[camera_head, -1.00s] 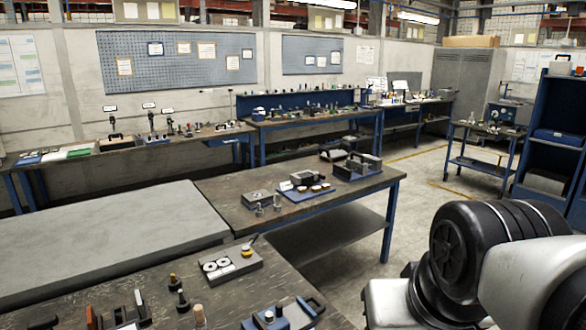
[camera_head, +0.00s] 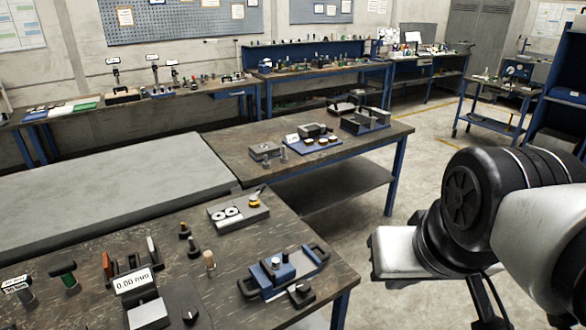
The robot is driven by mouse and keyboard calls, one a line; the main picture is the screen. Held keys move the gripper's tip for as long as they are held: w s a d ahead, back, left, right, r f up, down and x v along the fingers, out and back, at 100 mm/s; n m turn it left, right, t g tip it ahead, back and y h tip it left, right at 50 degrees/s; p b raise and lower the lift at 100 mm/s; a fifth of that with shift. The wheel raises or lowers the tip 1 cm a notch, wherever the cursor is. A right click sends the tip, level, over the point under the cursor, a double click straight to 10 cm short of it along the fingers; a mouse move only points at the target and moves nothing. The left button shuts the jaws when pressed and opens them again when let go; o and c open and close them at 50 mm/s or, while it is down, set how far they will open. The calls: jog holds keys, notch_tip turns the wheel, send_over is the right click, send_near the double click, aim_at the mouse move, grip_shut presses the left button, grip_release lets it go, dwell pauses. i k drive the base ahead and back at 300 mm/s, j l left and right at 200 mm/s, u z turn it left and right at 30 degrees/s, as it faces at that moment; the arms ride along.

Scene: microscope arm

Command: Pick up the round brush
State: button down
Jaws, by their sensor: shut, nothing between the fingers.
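I cannot tell for certain which thing is the round brush. One small upright piece with a pale wooden top (camera_head: 209,260) stands on the near dark bench, left of a blue fixture. A small yellow and dark piece (camera_head: 254,201) with a thin stem sits on a grey block on the same bench. Either is too small to make out as a brush. My arm shows at the right, apart from the benches. My gripper cannot be made out.
The near bench (camera_head: 175,222) holds a blue fixture (camera_head: 285,272), a display stand (camera_head: 133,281), a grey block (camera_head: 232,213) with white rings and several small handled tools. A pale slab (camera_head: 110,190) lies behind it. A second bench (camera_head: 222,143) has parts at its right.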

aim_at(211, 266)
jog(key=l+u, duration=0.1)
jog(key=u, duration=1.05)
jog(key=i, duration=0.7)
